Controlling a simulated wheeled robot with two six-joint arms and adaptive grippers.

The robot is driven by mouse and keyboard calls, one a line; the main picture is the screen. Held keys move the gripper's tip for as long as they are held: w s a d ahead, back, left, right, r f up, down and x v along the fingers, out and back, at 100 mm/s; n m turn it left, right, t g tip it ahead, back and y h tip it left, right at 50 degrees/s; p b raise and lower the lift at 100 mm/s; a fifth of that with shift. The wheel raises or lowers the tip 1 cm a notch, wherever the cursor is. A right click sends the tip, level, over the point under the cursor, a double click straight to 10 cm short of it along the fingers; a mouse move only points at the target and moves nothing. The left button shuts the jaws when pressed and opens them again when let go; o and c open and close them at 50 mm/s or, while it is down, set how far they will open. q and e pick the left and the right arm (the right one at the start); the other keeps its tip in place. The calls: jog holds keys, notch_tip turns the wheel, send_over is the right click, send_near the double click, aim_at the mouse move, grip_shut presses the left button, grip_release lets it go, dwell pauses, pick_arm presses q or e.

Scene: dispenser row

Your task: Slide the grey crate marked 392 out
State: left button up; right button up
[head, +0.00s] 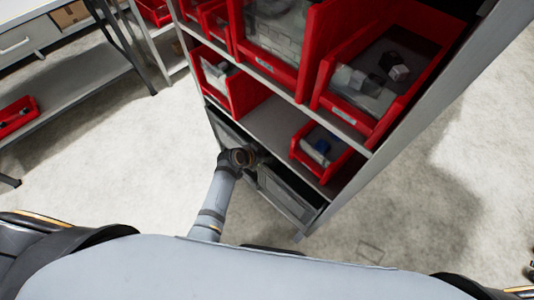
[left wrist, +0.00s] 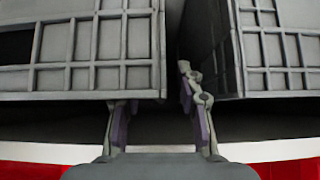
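Two grey crates stand side by side on the rack's lowest shelf, a left one (head: 229,130) and a right one (head: 285,192) in the head view. No 392 marking is readable. My left gripper (head: 260,158) is at their fronts, near where they meet. In the left wrist view, ribbed grey crates show at left (left wrist: 85,55) and right (left wrist: 275,55), with a dark gap between. My left gripper (left wrist: 160,115) has its fingers apart. One finger reaches into the gap; the other's tip is hidden behind the left crate's edge. My right gripper is out of view.
Red bins (head: 352,118) fill the shelves above the crates, and a small red bin (head: 303,163) sits just over them. A grey bench (head: 75,82) with a red bin (head: 18,112) stands at left. The floor before the rack (head: 120,150) is clear.

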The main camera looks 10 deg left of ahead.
pick_arm(q)
jog(key=shift+c, duration=0.2)
grip_shut()
dwell(0.4)
